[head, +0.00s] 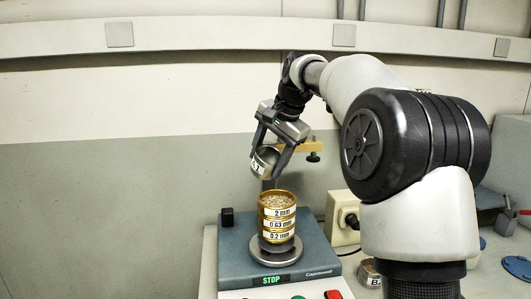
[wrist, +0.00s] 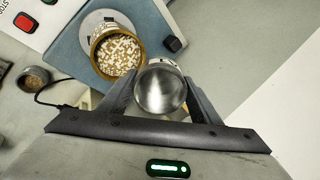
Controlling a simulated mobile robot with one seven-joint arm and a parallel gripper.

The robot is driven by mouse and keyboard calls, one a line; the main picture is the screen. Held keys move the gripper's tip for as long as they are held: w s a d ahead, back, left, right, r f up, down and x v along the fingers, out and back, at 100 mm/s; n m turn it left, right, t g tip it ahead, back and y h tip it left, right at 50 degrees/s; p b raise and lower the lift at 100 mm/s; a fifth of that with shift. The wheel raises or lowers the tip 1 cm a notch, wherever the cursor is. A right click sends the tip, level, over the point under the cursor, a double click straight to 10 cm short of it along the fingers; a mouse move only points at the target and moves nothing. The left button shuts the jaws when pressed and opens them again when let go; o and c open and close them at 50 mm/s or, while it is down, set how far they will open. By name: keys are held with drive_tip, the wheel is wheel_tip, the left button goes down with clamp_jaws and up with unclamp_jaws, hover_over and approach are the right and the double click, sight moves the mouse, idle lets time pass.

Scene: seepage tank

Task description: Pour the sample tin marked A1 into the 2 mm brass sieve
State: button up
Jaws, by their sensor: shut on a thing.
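My gripper (head: 272,153) is shut on a small metal tin (head: 265,161) and holds it above the sieve stack, tilted. The tin's label is partly hidden; a "1" shows on it. In the wrist view the tin (wrist: 160,90) sits between the fingers and its inside looks bare. The 2 mm brass sieve (head: 277,212) is the top one of a stack labelled 2 mm, 0.63 mm and 0.2 mm. In the wrist view the sieve (wrist: 97,65) holds pale and brown grains and lies beside the tin's mouth.
The stack stands on a blue-grey shaker (head: 235,262) with a STOP display and coloured buttons. Another tin (head: 369,274) with a partly hidden label stands at the lower right, and it shows with brown contents in the wrist view (wrist: 33,79). A socket box (head: 341,222) with a plug is right of the shaker.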

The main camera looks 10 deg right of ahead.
drive_tip(key=shift+r+g+h+p, duration=0.55)
drive_tip(key=shift+g+p, duration=0.4)
drive_tip(key=shift+p, duration=2.6)
drive_tip(key=shift+r+g+h+p, duration=0.55)
drive_tip(key=shift+g+p, duration=0.4)
drive_tip(key=shift+p, duration=2.6)
drive_tip(key=shift+p, duration=1.1)
drive_tip(key=shift+g+p, duration=0.4)
drive_tip(key=shift+p, duration=0.05)
